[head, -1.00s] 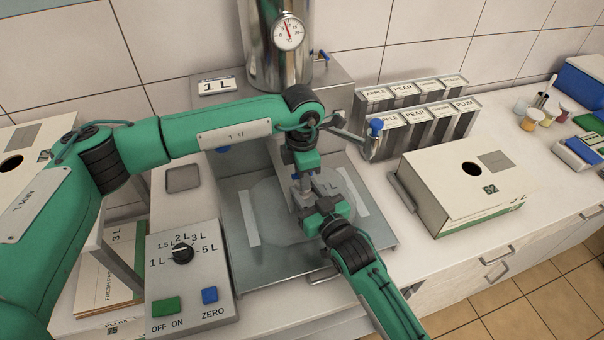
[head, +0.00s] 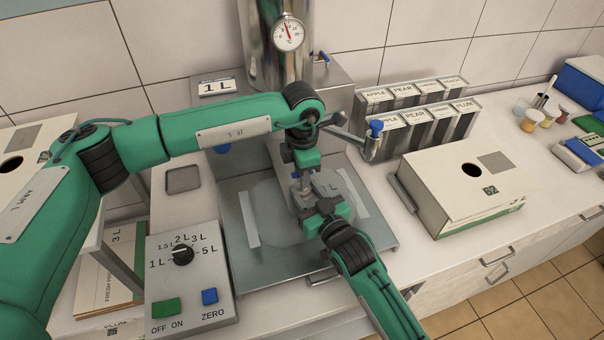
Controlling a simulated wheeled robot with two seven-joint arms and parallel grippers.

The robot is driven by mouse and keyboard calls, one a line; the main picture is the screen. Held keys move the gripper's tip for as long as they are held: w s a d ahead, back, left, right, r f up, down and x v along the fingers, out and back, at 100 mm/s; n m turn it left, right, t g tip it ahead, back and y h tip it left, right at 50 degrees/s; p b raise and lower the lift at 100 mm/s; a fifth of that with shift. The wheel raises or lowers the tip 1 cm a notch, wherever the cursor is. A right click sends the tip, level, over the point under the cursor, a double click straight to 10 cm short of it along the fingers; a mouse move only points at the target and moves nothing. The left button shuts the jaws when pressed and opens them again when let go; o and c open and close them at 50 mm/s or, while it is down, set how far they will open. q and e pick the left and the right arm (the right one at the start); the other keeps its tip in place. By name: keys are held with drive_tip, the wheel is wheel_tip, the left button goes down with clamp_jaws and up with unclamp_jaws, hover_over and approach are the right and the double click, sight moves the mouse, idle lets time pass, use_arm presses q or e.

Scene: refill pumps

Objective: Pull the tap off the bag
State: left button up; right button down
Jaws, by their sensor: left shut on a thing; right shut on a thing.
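A clear, flat bag (head: 274,222) marked with an L lies on the grey metal plate (head: 242,268) of the filling machine. My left gripper (head: 302,186) points down over the bag and is shut on a small part, probably the tap, which is mostly hidden by the fingers. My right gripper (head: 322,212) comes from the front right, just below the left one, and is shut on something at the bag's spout. The two grippers nearly touch, so I cannot tell whether tap and bag are joined.
A control box (head: 188,275) with a dial stands front left. A steel cylinder with a gauge (head: 288,33) stands behind. A lever with a blue knob (head: 376,128) is close right of my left wrist. A carton (head: 462,185) and label racks (head: 420,132) are at right.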

use_arm(q)
drive_tip(key=shift+r, duration=0.85)
drive_tip(key=shift+r, duration=0.1)
drive_tip(key=shift+r, duration=1.9)
use_arm(e)
drive_tip(key=c, duration=0.8)
unclamp_jaws()
drive_tip(key=shift+o, duration=0.2)
